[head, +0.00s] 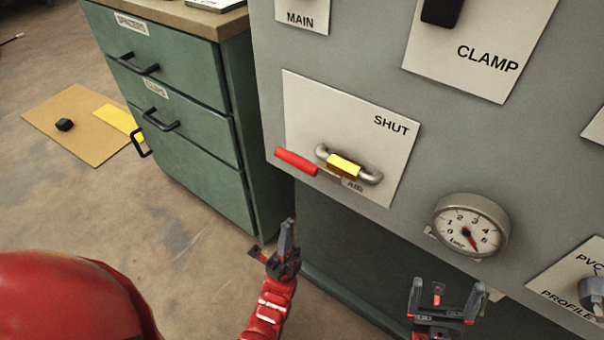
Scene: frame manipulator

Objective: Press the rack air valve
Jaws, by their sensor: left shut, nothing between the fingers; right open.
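The air valve is a yellow block (344,166) on a bent grey pipe, with a red lever (296,162) pointing left. It is mounted on a white plate (330,115) marked SHUT, on the grey rack panel. A small tag under the valve is partly hidden and seems to read AIR. My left gripper (288,225) is shut and empty, below the red lever and apart from it. My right gripper (446,290) is open and empty, below the pressure gauge and apart from the panel.
A round gauge (470,226) sits right of the valve. CLAMP (480,50), MAIN (302,14) and PVC PROFILE (570,270) plates surround it. A green drawer cabinet (185,130) stands left of the panel. A brown mat (75,140) lies on the floor.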

